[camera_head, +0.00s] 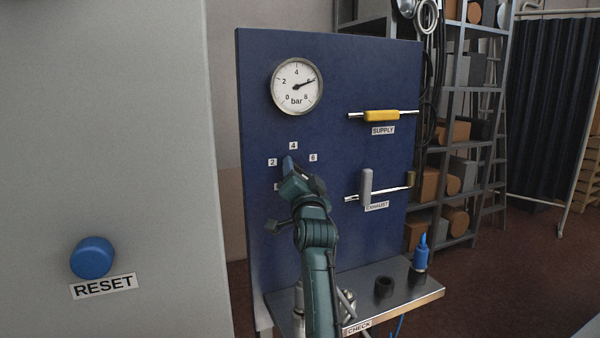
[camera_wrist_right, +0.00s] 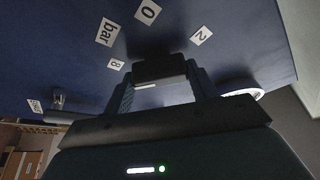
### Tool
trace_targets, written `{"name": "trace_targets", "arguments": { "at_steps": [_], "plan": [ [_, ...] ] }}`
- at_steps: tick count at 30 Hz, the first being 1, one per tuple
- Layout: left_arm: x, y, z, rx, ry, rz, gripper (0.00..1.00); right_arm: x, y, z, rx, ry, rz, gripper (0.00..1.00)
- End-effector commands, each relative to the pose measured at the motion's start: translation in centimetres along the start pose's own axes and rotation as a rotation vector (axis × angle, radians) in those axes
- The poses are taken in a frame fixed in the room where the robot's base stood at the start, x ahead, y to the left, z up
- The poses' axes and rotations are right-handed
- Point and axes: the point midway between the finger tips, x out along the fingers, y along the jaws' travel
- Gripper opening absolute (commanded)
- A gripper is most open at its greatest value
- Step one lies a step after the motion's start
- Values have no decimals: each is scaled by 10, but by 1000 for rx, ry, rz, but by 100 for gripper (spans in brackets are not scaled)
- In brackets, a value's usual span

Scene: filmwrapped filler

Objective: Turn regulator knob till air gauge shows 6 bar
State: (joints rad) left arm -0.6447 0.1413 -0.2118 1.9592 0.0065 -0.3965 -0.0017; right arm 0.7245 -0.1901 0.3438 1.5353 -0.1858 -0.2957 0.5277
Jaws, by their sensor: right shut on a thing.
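The round white air gauge (camera_head: 297,87) is at the top left of the blue panel. Its dark needle points right and slightly up, covering the spot where the 6 would be, between 4 and 8. My right gripper (camera_head: 291,172) is at the panel below the gauge, among small number labels 2, 4 and 6. It is shut on the regulator knob, which it mostly hides in the head view. In the right wrist view the dark knob (camera_wrist_right: 160,70) sits between the two fingers, near labels 0, 2, 8 and bar. My left gripper is not in view.
A yellow SUPPLY handle (camera_head: 381,116) and a grey EXHAUST lever (camera_head: 366,187) are right of the knob. A metal shelf (camera_head: 408,291) juts out below, bearing a blue fitting (camera_head: 421,255) and a dark ring (camera_head: 384,287). A grey cabinet with a blue RESET button (camera_head: 93,257) stands left.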

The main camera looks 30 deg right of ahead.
Motion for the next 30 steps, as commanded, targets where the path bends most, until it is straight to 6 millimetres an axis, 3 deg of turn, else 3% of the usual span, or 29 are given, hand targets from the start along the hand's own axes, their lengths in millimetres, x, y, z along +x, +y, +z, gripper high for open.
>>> {"name": "trace_targets", "arguments": {
  "at_steps": [21,22,30],
  "plan": [
    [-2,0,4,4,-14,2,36,0,1,1,86,-3,36,34],
    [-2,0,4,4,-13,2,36,0,1,1,87,-3,36,60],
    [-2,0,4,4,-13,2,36,0,0,0,84,-1,35,79]
  ]
}}
